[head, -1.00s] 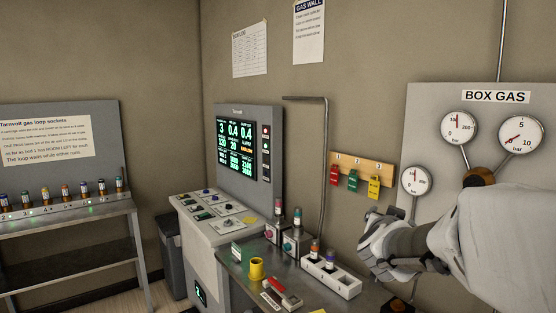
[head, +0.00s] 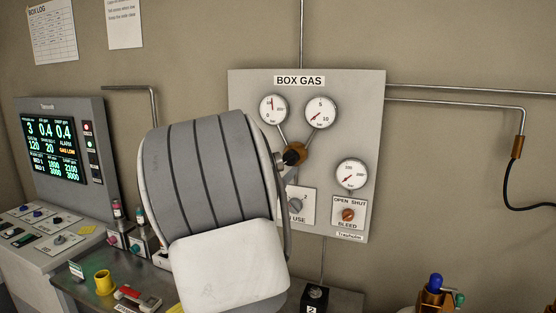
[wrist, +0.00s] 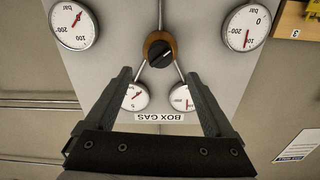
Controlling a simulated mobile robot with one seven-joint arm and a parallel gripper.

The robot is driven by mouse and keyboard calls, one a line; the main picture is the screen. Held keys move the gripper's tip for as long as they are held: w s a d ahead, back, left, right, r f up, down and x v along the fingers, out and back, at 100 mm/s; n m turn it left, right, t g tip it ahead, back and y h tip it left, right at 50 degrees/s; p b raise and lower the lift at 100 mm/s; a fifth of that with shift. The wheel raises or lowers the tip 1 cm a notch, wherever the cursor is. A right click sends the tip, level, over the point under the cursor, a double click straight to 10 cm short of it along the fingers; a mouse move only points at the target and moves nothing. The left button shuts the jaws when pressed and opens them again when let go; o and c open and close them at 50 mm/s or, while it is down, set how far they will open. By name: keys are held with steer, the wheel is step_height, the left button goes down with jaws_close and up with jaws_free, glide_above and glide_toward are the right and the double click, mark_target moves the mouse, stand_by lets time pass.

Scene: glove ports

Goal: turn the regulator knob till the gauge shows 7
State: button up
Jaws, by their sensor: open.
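The regulator knob (head: 293,156) is black, on a brass body (head: 298,152) at the middle of the BOX GAS panel. The wrist view, which is upside down, also shows the knob (wrist: 163,53). The 10-bar gauge (head: 320,113) is above and right of it; its needle points to the lower left, near the low end. It appears small in the wrist view (wrist: 135,97). My gripper (wrist: 160,72) is open and empty, its fingertips either side of the picture's middle, short of the knob.
A second gauge (head: 273,109) sits at upper left, and another (head: 351,174) at lower right above a BLEED knob (head: 348,214). A selector marked USE (head: 297,205) is partly hidden by my arm. Pipes (head: 450,95) run right along the wall. A bench holding small items is below.

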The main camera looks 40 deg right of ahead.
mark_target(288, 161)
steer(key=p+x, duration=0.1)
steer(key=x, duration=0.7)
steer(key=shift+w+d, duration=0.1)
steer(key=shift+c, duration=0.3)
steer(key=c, duration=1.3)
steer(key=shift+f, duration=0.1)
